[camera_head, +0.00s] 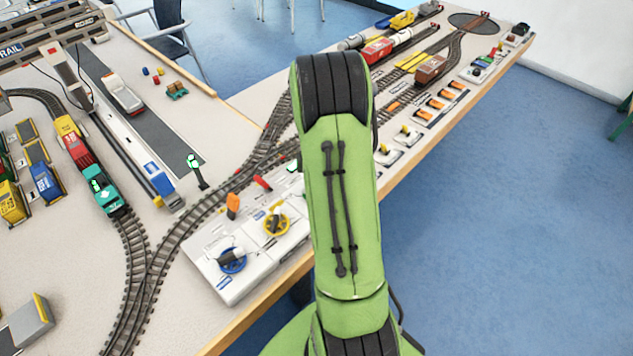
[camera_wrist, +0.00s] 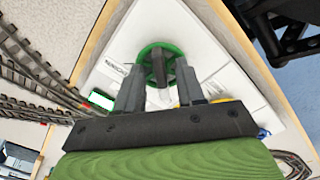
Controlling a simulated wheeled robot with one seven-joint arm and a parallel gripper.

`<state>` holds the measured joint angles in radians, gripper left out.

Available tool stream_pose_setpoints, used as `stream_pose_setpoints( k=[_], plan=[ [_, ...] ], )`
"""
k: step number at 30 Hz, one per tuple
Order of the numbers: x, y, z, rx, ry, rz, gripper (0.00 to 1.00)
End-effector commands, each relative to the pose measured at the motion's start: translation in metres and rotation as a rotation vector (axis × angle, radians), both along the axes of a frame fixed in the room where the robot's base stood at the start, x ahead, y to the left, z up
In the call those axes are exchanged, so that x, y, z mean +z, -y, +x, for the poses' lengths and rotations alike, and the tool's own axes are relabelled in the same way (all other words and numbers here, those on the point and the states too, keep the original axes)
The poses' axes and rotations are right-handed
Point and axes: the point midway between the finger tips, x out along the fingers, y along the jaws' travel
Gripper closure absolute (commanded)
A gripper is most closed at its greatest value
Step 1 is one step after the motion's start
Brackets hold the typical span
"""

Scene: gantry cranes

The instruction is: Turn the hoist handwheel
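A white control panel (camera_head: 232,285) on the table's front edge carries a blue handwheel (camera_head: 233,261) and a yellow handwheel (camera_head: 276,224). A green handwheel (camera_wrist: 145,55) on the panel shows in the wrist view; in the head view my arm hides most of it. A label beside it is too small to read, so I cannot tell which wheel is the hoist one. My gripper (camera_wrist: 159,72) is over the green handwheel with its fingers apart. A dark grip of the wheel seems to lie between the fingers; contact cannot be told.
Tracks, a signal post (camera_head: 197,172) and a teal locomotive (camera_head: 104,190) are to the left. More small switches line the table edge beyond my arm. Blue floor lies open to the right.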

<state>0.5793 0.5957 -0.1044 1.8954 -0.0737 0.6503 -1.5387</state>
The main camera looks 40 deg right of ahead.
Motion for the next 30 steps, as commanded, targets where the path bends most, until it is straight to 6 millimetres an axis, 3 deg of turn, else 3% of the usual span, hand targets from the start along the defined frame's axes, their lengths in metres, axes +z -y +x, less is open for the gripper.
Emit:
stream_pose_setpoints(
  k=[8,11,18,24,30],
  plan=[
    [0.005,0.000,0.000,-0.001,0.001,-0.001,0.62],
    [0.023,0.001,0.000,-0.002,0.003,-0.002,0.62],
    [0.093,0.000,0.001,0.000,0.004,-0.003,0.62],
    [0.141,0.000,0.000,0.000,0.002,-0.002,0.62],
    [0.158,0.000,0.000,-0.001,0.000,0.000,0.62]
  ],
)
